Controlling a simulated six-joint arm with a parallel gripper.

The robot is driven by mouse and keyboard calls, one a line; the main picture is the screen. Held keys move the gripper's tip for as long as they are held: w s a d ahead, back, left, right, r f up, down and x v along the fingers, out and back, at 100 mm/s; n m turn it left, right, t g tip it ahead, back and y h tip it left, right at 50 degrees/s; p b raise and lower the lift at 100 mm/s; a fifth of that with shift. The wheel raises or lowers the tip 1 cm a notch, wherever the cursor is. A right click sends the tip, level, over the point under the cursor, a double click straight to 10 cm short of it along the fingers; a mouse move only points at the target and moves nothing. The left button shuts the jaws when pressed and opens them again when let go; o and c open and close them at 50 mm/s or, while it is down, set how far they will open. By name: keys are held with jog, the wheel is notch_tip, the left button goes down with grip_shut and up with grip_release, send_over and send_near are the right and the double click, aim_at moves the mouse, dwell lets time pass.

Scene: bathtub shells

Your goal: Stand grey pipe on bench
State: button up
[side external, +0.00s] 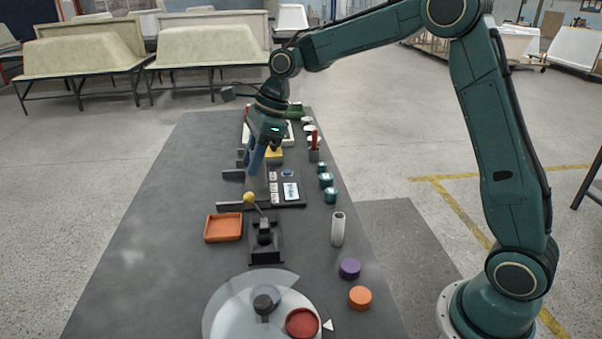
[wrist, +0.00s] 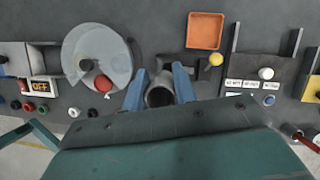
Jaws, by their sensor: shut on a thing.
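The grey pipe (wrist: 160,97) shows in the wrist view between my two blue fingers, its round open end facing the camera. My gripper (wrist: 160,88) is shut on it. In the side view my gripper (side external: 262,165) is raised over the bench (side external: 150,220), with its blue fingers pointing down. The pipe cannot be made out between the fingers there, so its tilt and its gap to the bench are unclear. A pale grey tube (side external: 338,229) stands upright on the bench near its right edge, apart from my gripper.
An orange tray (side external: 223,228) lies beside a lever with a yellow ball (side external: 249,197). A turntable (side external: 232,308) carries a red round piece (side external: 302,322). The bench's left side is clear.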

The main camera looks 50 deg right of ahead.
jog(key=s+d, duration=0.3)
jog(key=d, duration=0.9)
send_over(327, 224)
notch_tip(327, 224, down, 16)
dwell(0.4)
jog(key=shift+f, duration=0.2)
jog(key=shift+f, duration=2.05)
jog(key=shift+f, duration=0.1)
jog(key=o, duration=1)
jog(key=shift+c, duration=0.2)
